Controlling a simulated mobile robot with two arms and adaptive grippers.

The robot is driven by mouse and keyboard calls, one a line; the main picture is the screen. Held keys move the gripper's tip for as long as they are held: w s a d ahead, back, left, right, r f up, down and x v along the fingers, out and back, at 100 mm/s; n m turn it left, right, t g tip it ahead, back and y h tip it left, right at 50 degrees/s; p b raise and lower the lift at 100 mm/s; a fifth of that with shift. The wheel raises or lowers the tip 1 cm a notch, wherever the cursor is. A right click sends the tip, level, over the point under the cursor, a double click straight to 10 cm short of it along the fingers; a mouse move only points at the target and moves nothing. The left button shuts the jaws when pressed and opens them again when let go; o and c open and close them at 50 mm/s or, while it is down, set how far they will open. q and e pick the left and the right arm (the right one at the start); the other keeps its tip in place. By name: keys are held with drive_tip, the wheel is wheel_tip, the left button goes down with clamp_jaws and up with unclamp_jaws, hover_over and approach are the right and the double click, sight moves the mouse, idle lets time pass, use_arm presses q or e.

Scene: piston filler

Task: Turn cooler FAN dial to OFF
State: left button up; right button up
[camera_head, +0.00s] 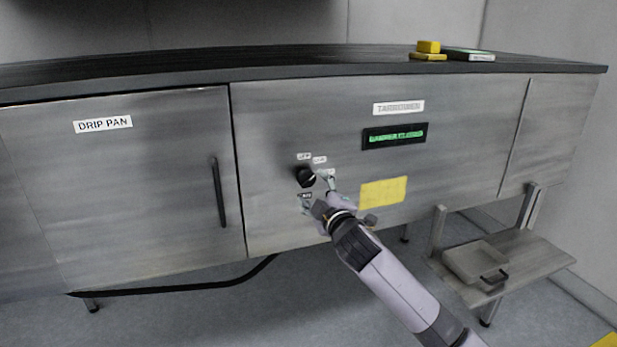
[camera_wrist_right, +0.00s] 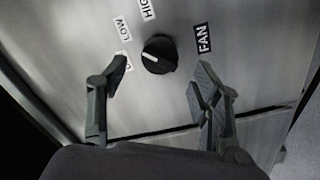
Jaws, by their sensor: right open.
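The black FAN dial (camera_head: 306,177) sits on the steel front panel, below and left of the lit display. In the right wrist view the dial (camera_wrist_right: 159,54) has a white pointer mark facing left, on the side of the LOW label (camera_wrist_right: 122,28) and a partly hidden label (camera_wrist_right: 124,61). The FAN label (camera_wrist_right: 204,39) is to its right. My right gripper (camera_head: 318,192) is at the panel beside the dial. In the wrist view its fingers (camera_wrist_right: 158,84) are spread to either side, just short of the dial, with nothing between them. My left gripper is not in view.
A DRIP PAN door (camera_head: 120,190) with a black vertical handle is left of the dial. A green-lit display (camera_head: 394,136) and a yellow label (camera_head: 383,192) are to the right. Yellow blocks (camera_head: 428,50) lie on the dark countertop.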

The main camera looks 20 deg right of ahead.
sight(308, 181)
drive_tip(key=shift+w+a+p, duration=0.15)
drive_tip(key=shift+w+p, duration=0.35)
drive_tip(key=shift+w, duration=2.3)
drive_tip(key=c, duration=1.2)
drive_tip(key=shift+o, duration=0.2)
drive_tip(key=shift+n, duration=0.4)
drive_tip(key=n+p, duration=0.2)
drive_tip(key=shift+r+n, duration=0.1)
drive_tip(key=shift+n, duration=0.3)
drive_tip(key=n+p, duration=0.2)
drive_tip(key=n, duration=0.3)
drive_tip(key=shift+n, duration=0.3)
